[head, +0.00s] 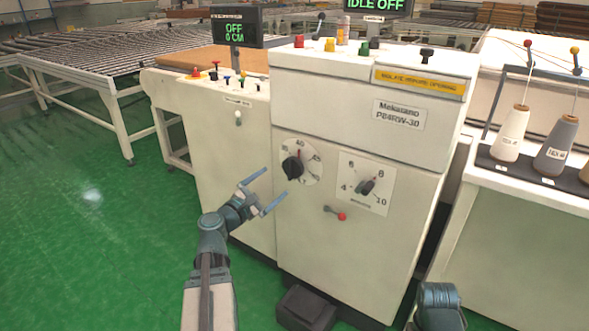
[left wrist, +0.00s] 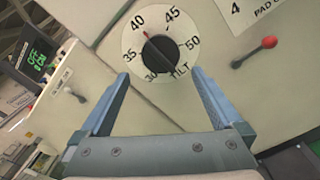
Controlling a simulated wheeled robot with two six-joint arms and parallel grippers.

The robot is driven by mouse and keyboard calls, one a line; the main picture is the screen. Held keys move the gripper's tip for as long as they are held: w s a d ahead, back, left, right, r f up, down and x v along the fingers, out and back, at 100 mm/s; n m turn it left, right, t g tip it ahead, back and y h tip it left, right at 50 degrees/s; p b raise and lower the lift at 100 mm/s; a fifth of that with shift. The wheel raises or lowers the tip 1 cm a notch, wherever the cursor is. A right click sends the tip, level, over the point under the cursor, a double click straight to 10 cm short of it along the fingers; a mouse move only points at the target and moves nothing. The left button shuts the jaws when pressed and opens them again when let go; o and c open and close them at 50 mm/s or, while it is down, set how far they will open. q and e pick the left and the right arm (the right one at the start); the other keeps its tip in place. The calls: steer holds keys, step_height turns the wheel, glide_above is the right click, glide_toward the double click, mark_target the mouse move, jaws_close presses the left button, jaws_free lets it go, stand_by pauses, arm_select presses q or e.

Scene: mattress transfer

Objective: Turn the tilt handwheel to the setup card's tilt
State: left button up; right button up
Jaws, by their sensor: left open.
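The tilt handwheel (head: 292,168) is a black knob on a round white dial on the front of the cream machine. In the left wrist view the handwheel (left wrist: 160,53) sits in a scale marked 30 to 50 with the word TILT. Its red pointer mark lies near 40. My left gripper (head: 275,182) is open and empty, in front of the dial and slightly below left in the head view. In the left wrist view its fingers (left wrist: 160,75) are spread below and either side of the handwheel, apparently not touching it. I cannot make out a setup card.
A second dial (head: 366,188), marked 4 to 10, is right of the tilt dial. A small red-tipped lever (head: 341,216) is below it. A black box (head: 306,308) stands on the floor at the machine's foot. Thread cones (head: 510,135) stand at right. Green floor is clear at left.

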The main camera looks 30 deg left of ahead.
mark_target(289, 172)
arm_select(q)
steer(key=w, duration=0.8)
steer(key=w+d, duration=0.1)
steer(key=w, duration=0.3)
steer(key=shift+s, duration=0.1)
steer(key=c, duration=1.1)
steer(key=shift+m, duration=0.3)
steer(key=m, duration=0.5)
steer(key=shift+f, duration=0.1)
steer(key=m, duration=0.6)
steer(key=shift+m, duration=0.3)
